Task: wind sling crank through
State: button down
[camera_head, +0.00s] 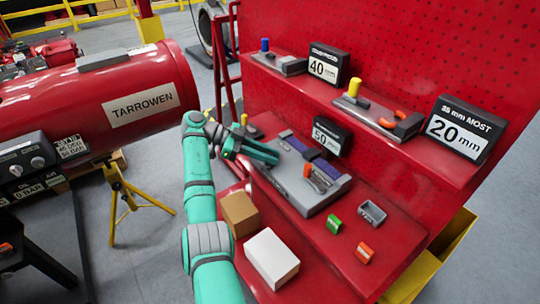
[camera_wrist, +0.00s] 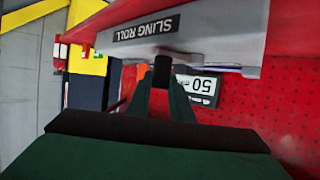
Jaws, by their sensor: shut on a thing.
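The sling roll is a grey unit (camera_head: 312,199) with blue-purple webbing on top, lying on the lower red shelf. Its "SLING ROLL" label (camera_wrist: 146,28) shows upside down across the top of the wrist view. My gripper (camera_head: 272,155) is at the unit's left side in the head view. In the wrist view my gripper (camera_wrist: 162,85) is shut on a small black grip, likely the crank handle (camera_wrist: 163,70), close to the labelled face. The crank's arm is hidden, and my fingers cover the grip in the head view.
A brown box (camera_head: 239,214) and a white box (camera_head: 272,258) stand in front of the unit.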

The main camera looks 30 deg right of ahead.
jog(key=shift+a+f+y, duration=0.1)
jog(key=shift+f+y, duration=0.15)
jog(key=shift+y, duration=0.05)
dwell(0.4)
jog(key=c, duration=1.6)
grip_release()
jog(key=shift+r, duration=0.1)
